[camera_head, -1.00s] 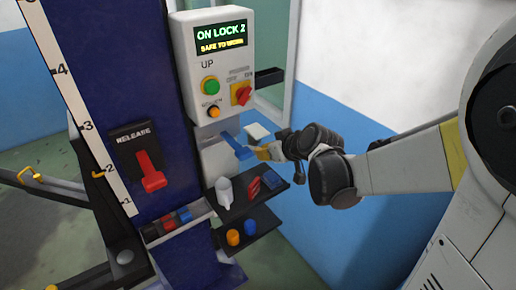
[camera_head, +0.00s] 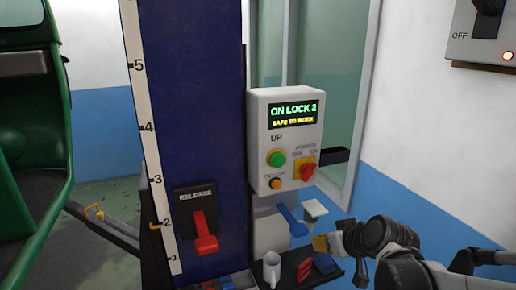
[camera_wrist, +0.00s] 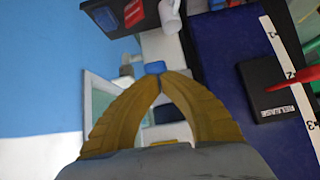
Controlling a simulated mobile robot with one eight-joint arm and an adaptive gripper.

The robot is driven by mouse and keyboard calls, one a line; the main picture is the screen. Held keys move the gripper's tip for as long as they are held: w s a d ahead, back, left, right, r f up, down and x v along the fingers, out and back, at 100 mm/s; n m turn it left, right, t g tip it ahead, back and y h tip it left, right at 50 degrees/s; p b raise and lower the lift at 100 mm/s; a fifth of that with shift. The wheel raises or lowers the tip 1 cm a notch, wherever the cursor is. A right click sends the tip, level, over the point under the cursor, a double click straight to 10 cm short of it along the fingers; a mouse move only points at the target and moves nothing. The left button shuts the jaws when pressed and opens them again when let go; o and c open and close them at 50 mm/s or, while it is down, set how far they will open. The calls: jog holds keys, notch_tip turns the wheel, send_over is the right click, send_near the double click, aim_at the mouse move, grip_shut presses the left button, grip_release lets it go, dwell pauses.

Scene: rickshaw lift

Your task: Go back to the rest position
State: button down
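My gripper (camera_head: 322,243) is at the lower right of the head view, just right of a blue lever (camera_head: 292,222) under the control box. In the wrist view my gripper's two yellow fingers (camera_wrist: 160,82) meet at their tips. A blue piece (camera_wrist: 155,67) shows just beyond the tips; I see nothing held between them. The control box (camera_head: 258,150) reads "ON LOCK 2, SAFE TO WORK". The red release lever (camera_head: 205,235) is on the blue column (camera_head: 195,90).
A shelf (camera_head: 325,277) below my gripper holds a white bottle (camera_head: 271,268) and red and blue items. A wall switch box (camera_head: 485,35) is at upper right. A green vehicle (camera_head: 30,140) stands at left. A glazed frame (camera_head: 350,110) is behind the control box.

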jog(key=s+f+m+g+h+b, duration=0.1)
jog(key=s+f+b, duration=0.1)
jog(key=s, duration=0.7)
jog(key=s+f+m+g+h+b, duration=0.1)
jog(key=s+b, duration=0.3)
jog(key=s, duration=0.5)
jog(key=shift+s+f+m+h, duration=0.15)
jog(key=shift+f+m+h, duration=0.3)
jog(key=shift+f, duration=0.45)
jog(key=shift+a, duration=0.1)
